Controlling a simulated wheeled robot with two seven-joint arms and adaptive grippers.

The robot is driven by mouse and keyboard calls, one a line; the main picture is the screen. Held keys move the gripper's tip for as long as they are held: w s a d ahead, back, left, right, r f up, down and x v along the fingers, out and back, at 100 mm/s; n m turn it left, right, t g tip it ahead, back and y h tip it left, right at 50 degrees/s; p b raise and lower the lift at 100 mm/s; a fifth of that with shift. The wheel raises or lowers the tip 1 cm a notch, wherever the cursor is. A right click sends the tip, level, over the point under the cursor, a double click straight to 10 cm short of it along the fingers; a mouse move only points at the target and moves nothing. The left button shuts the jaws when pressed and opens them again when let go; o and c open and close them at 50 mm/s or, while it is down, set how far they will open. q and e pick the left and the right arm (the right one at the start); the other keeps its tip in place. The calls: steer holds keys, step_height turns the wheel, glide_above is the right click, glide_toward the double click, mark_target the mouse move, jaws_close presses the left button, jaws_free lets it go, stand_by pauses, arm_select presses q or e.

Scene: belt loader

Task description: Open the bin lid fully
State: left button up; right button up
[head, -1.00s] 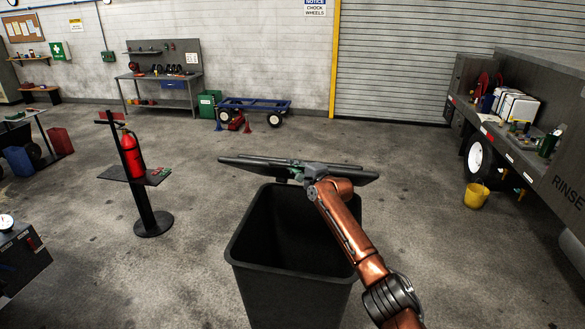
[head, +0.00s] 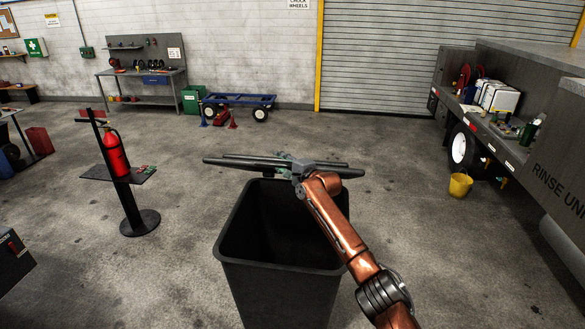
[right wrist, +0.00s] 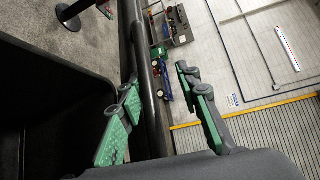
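The dark bin (head: 275,292) stands open in front of me, its inside empty-looking and dark. Its black lid (head: 225,161) shows almost edge-on above the bin's far rim, raised off the opening. My right gripper (head: 287,166) is at the lid, reached by the copper arm. In the right wrist view, the green-padded fingers of my right gripper (right wrist: 158,84) are spread apart. A dark edge of the lid (right wrist: 145,85) runs beside the left finger; I cannot tell whether they touch. My left gripper is not in view.
A fire extinguisher (head: 115,153) on a stand is to the left. A blue cart (head: 240,101) and a workbench (head: 143,75) are at the back. A rinse unit (head: 540,155) and yellow bucket (head: 460,185) are to the right. Floor around the bin is clear.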

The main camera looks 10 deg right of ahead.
steer(key=v, duration=1.1)
steer(key=shift+r, duration=0.3)
steer(key=shift+s+d, duration=0.1)
steer(key=shift+s, duration=0.05)
